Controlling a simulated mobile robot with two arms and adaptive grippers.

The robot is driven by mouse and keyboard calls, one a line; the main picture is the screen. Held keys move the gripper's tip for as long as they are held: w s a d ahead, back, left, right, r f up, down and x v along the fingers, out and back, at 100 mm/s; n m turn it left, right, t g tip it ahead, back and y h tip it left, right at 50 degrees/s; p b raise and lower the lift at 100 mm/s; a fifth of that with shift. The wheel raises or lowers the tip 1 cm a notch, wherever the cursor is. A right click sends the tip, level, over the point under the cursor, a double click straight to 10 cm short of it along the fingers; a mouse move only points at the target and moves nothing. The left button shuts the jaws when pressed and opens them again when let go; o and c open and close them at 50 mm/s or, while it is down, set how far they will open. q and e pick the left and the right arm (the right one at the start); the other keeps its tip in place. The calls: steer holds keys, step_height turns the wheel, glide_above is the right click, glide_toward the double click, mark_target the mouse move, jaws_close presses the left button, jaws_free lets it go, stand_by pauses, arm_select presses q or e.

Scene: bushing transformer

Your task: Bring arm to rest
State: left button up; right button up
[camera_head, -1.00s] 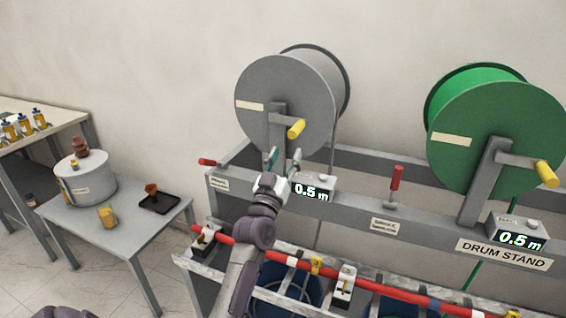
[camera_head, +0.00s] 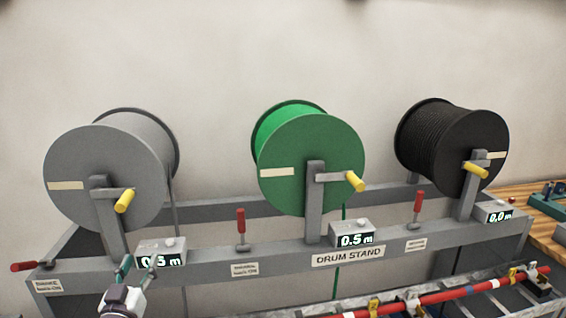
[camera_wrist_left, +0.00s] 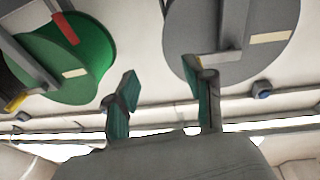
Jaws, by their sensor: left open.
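My left gripper (camera_head: 136,272) is at the lower left of the head view, in front of the grey drum's meter box (camera_head: 160,252) and partly covering its display. Its two fingers stand apart with nothing between them. In the left wrist view the open fingers (camera_wrist_left: 160,95) point toward the grey drum (camera_wrist_left: 235,40) and the green drum (camera_wrist_left: 75,55), and no object is held. The rest of my left arm is below the picture edge. My right gripper is not in these views.
The drum stand (camera_head: 290,250) carries a grey drum (camera_head: 100,180), a green drum (camera_head: 310,165) and a black drum (camera_head: 460,150), with yellow crank handles. A red cable (camera_head: 470,290) lies at the lower right. A wooden bench (camera_head: 530,205) is at the right.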

arm_select(q)
steer(key=s+d+f+m+g+h, duration=0.3)
steer(key=s+d+f+g, duration=0.3)
steer(key=f, duration=0.4)
steer(key=s+d+f+g, duration=0.3)
steer(key=s+f, duration=0.1)
steer(key=s, duration=0.5)
steer(key=s+d+f+m+g, duration=0.1)
steer(key=s+d+f+g, duration=0.25)
steer(key=s, duration=0.55)
steer(key=s+d+f+g, duration=0.2)
steer(key=s+f+g, duration=0.25)
steer(key=s, duration=0.45)
step_height(320, 180, down, 30)
steer(key=s+b, duration=0.1)
steer(key=b, duration=0.2)
steer(key=s+a+f+g+b, duration=0.1)
steer(key=s+a+f+b, duration=0.1)
steer(key=s+f, duration=1.4)
steer(key=shift+s+a+f+g, duration=0.35)
steer(key=shift+a+f, duration=0.2)
steer(key=shift+f, duration=0.4)
steer(key=shift+w, duration=0.1)
steer(key=shift+c, duration=0.4)
